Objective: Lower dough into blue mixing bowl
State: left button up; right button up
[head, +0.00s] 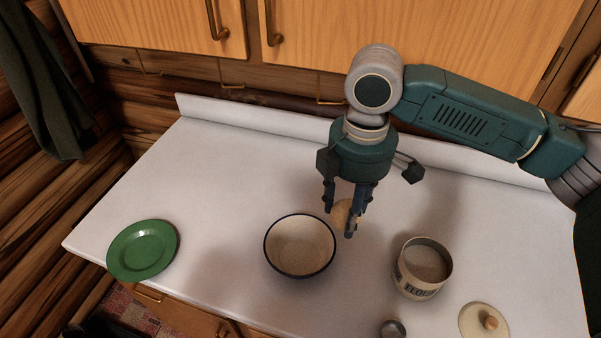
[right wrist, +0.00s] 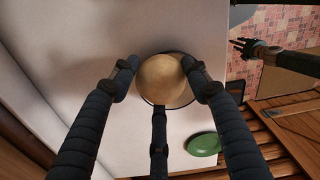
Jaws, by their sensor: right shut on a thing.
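The dough (head: 342,214) is a pale tan ball held between the fingers of my right gripper (head: 343,217). It also shows in the right wrist view (right wrist: 162,79), with the dark fingers closed around it. The mixing bowl (head: 300,247) has a cream inside and a dark blue rim, and stands upright on the counter. It looks empty. In the head view the dough is at the bowl's upper right rim; in the right wrist view it hides most of the bowl. My left gripper (right wrist: 242,46) shows only in the right wrist view, fingers spread, away from the bowl.
A flour canister (head: 423,268) stands open right of the bowl, with a round lid (head: 484,321) and a small metal object (head: 392,329) near the front edge. A green plate (head: 143,249) lies at the left. The white counter (head: 225,160) is clear behind the bowl.

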jog(key=a+r+n+p, duration=0.2)
jog(key=a+n, duration=0.2)
jog(key=n, duration=0.3)
jog(key=w+a+r+n+p, duration=0.1)
jog(key=a+n+p, duration=0.2)
jog(key=n, duration=0.3)
jog(key=shift+w+a+r+n, duration=0.3)
jog(key=shift+a+r+n, duration=0.05)
jog(key=shift+a+n, duration=0.1)
jog(key=shift+a+r+n+p, duration=0.1)
jog(key=shift+a+n+p, duration=0.45)
jog(key=shift+n, duration=0.3)
jog(key=shift+c, duration=0.2)
notch_tip(320, 180, down, 10)
jog(key=b, duration=1.1)
jog(key=shift+n, duration=0.3)
jog(key=shift+f+b, duration=0.75)
jog(key=shift+f, duration=2.7)
